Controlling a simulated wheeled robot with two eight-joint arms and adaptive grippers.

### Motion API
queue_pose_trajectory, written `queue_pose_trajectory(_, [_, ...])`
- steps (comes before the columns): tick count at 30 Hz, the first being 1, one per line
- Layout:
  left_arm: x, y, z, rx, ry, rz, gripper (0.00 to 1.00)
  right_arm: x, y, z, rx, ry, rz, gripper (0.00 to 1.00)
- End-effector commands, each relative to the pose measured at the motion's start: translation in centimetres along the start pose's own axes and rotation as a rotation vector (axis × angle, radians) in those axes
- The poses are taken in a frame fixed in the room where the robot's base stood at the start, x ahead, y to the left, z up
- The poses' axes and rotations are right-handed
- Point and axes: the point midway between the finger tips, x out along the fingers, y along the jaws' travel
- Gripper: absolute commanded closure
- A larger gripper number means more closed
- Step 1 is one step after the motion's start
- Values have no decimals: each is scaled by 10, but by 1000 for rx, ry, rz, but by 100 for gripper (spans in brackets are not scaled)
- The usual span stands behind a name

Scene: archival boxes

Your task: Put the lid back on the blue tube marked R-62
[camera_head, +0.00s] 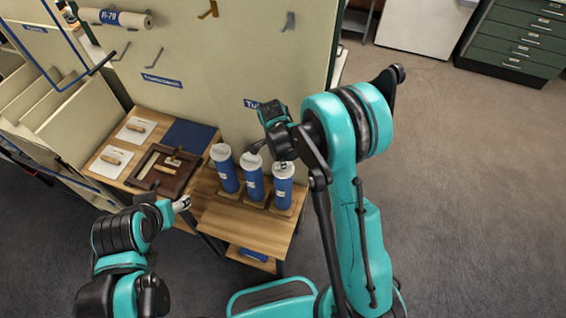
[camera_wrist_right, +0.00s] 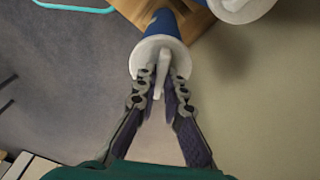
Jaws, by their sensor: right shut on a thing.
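Three blue tubes stand upright on a small wooden table: a left one (camera_head: 227,175), a middle one (camera_head: 254,184) and a right one (camera_head: 283,193). Their labels are too small to read, so I cannot tell which is R-62. All three show white tops. My right gripper (camera_head: 283,164) is at the top of the right tube. In the right wrist view, my right gripper (camera_wrist_right: 161,85) is shut on the upright grip of a white lid (camera_wrist_right: 146,55), over the blue tube (camera_wrist_right: 163,23). I cannot tell whether the lid is fully seated. My left gripper (camera_head: 183,204) is apart from the tubes; its jaws are unclear.
A neighbouring white lid (camera_wrist_right: 240,6) is close by in the right wrist view. A dark wooden tray (camera_head: 147,185) and white sheets lie on the table's left. A beige panel (camera_head: 210,85) stands behind. A blue item (camera_head: 253,255) is on a lower shelf. The floor at right is clear.

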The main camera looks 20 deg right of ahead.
Motion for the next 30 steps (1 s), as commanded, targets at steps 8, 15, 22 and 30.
queue_pose_trajectory(8, [0,0,0,0,0,0,39,0,0,0,0,0,0,100])
queue_pose_trajectory(15, [2,0,2,0,0,0,39,2,0,0,0,0,0,100])
queue_pose_trajectory(22, [5,0,4,0,0,0,39,3,0,0,0,0,0,100])
queue_pose_trajectory(30, [5,0,4,0,0,0,39,3,0,0,0,0,0,100])
